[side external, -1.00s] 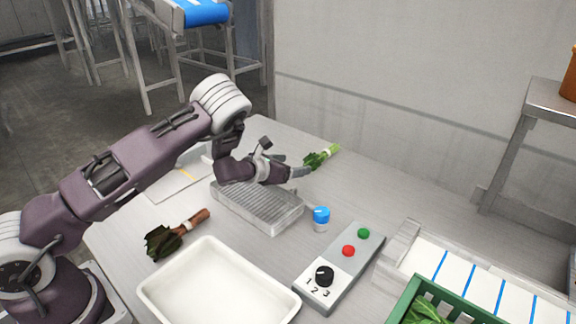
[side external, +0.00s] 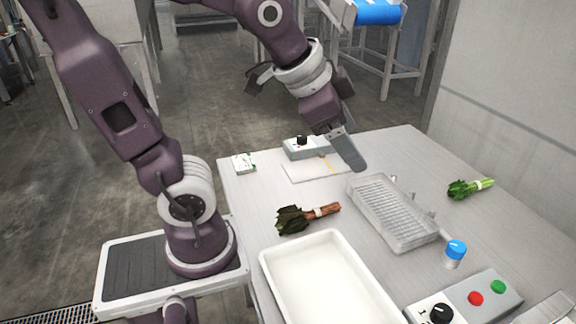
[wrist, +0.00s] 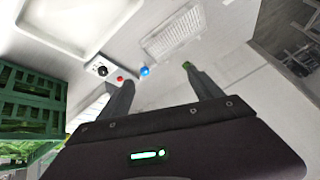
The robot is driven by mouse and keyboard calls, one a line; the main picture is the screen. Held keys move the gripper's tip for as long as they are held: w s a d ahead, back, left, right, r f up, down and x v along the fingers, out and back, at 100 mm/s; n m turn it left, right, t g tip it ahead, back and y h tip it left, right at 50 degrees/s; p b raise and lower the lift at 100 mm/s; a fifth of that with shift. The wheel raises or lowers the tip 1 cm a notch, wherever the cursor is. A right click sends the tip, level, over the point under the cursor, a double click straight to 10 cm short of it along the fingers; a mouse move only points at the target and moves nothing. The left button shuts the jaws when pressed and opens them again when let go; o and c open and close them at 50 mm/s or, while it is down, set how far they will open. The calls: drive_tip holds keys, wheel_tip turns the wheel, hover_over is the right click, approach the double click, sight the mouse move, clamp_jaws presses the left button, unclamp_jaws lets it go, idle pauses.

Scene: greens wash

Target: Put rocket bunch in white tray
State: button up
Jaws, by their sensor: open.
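Two leafy bunches lie on the table. A bright green bunch with pale stems (side external: 469,188), which looks most like the rocket, is at the right. A dark-leaved bunch with red-brown stems (side external: 307,216) lies behind the white tray (side external: 268,262). The tray is empty at the front of the table. My gripper (side external: 348,150) is open and empty above the back of the table, left of the green bunch and apart from both bunches. In the wrist view its fingers (wrist: 158,78) are spread, and a bit of green (wrist: 187,65) shows at the right fingertip, mostly hidden.
A clear ridged tray (side external: 392,212) lies mid-table. A blue-capped jar (side external: 455,252) and a control box with buttons (side external: 470,300) stand front right. A second box (side external: 305,147) is at the back. Green crates (wrist: 30,105) show in the wrist view.

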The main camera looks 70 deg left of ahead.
drive_tip(key=shift+o, duration=0.5)
drive_tip(key=s+d+n, duration=0.1)
drive_tip(key=s+n, duration=0.1)
drive_tip(key=s, duration=0.4)
drive_tip(key=s+d+f+n+g, duration=0.1)
drive_tip(key=s+n, duration=0.1)
drive_tip(key=s, duration=0.3)
drive_tip(key=shift+s+d+f, duration=0.25)
drive_tip(key=shift+s+d, duration=0.1)
drive_tip(key=shift+d, duration=0.05)
